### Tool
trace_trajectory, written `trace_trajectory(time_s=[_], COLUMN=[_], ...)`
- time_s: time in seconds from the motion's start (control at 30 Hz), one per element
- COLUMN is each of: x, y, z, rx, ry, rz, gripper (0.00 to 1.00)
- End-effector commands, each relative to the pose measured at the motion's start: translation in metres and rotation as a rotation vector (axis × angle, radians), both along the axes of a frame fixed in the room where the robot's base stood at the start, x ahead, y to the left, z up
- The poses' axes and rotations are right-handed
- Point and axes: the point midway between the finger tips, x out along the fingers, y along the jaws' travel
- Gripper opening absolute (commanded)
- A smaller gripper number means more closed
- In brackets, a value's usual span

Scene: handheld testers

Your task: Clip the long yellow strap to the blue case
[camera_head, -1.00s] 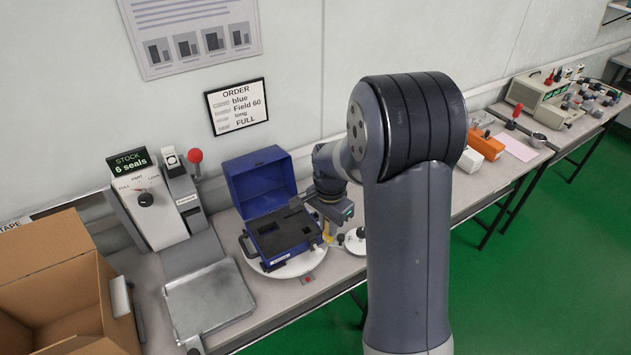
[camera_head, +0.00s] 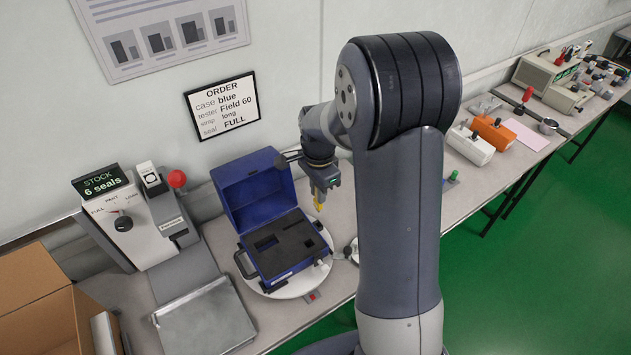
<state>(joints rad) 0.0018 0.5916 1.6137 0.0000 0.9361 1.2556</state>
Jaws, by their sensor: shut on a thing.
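The blue case (camera_head: 268,175) stands with its lid up on a round white turntable (camera_head: 315,280). Its dark foam insert (camera_head: 280,252) has empty cut-outs, and a dark handle is at its left side. My gripper (camera_head: 318,203) is right of the case and above the bench, pointing down. It is shut on a yellow thing (camera_head: 318,207), apparently the strap, of which only a small piece shows below the jaws. The gripper is apart from the case. My arm hides part of the bench on the right.
An order sign (camera_head: 221,105) on the wall reads blue, Field 60, long, FULL. A seal machine (camera_head: 135,218) and a metal tray (camera_head: 205,318) stand left of the case, with a cardboard box (camera_head: 40,310) beyond. Orange (camera_head: 494,133) and white (camera_head: 469,146) testers stand farther right.

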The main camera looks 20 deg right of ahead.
Motion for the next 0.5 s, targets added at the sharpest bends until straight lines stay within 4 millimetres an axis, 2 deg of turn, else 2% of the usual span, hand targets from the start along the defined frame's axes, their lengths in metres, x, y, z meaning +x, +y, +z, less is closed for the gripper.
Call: trace_trajectory(time_s=[0.27,0.5], x=[0.000,0.000], y=[0.000,0.000], z=[0.000,-0.011], rx=[0.000,0.000], ry=[0.000,0.001], rz=[0.000,0.000], gripper=[0.00,0.00])
